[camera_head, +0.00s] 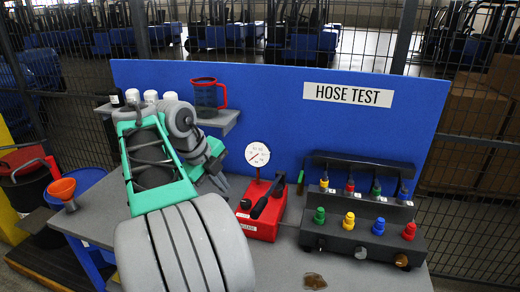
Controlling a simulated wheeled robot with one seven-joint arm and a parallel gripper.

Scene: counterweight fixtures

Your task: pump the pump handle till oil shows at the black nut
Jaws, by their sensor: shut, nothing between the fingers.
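The red hand pump (258,226) stands on the grey bench, with a round white gauge (257,154) on top. Its black pump handle (267,200) slants up to the right from the pump body. My gripper (220,182) is shut and empty, left of the pump and apart from the handle; my arm partly hides it. The black test block (350,240) to the right carries green, yellow, blue and red caps. I cannot make out a black nut clearly against the dark block. No oil can be told there.
An orange funnel (62,190) is at left. The blue HOSE TEST panel (290,125) closes off the back.

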